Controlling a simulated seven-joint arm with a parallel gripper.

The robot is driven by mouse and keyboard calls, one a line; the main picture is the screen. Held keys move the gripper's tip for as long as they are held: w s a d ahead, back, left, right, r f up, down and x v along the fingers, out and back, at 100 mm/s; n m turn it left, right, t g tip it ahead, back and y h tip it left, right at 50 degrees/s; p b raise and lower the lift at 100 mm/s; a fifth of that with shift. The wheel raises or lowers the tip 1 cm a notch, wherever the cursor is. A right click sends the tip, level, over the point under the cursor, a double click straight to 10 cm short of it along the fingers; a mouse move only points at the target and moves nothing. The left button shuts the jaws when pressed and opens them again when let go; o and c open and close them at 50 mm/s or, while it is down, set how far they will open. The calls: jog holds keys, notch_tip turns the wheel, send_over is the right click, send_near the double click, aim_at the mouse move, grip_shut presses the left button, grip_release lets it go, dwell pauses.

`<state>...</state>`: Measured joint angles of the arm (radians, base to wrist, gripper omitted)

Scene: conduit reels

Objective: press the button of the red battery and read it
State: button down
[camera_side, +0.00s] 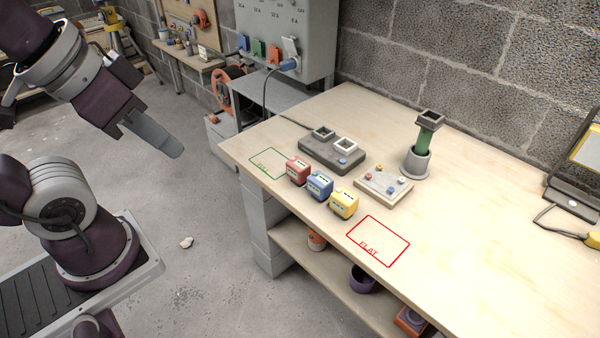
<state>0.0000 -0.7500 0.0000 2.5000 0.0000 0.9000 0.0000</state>
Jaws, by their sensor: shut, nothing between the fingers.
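A red battery (298,171) stands on the wooden workbench (470,225), at the left end of a short row. A blue battery (319,186) and a yellow battery (343,204) stand beside it. The batteries show small dark marks on their faces. I cannot make out a button or a reading on the red one at this size. My gripper (172,150) is shut and empty. It hangs in the air to the left of the bench, clear of the batteries.
Behind the batteries are a grey two-socket block (333,158), a small board with coloured knobs (384,187) and a green tube in a grey cup (416,162). A green outlined area (268,163) and a red area marked FLAT (378,241) are empty. The right of the bench is mostly clear.

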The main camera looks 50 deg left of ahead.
dwell(0.9)
jog(key=m+t+y, duration=0.1)
jog(key=m+t, duration=0.3)
jog(key=m, duration=0.4)
send_over(290, 161)
notch_tip(290, 161, down, 17)
jog(key=shift+w+f, duration=0.1)
jog(key=shift+f, duration=0.05)
jog(key=shift+f, duration=0.1)
jog(key=shift+f, duration=4.3)
jog(key=shift+f, duration=0.4)
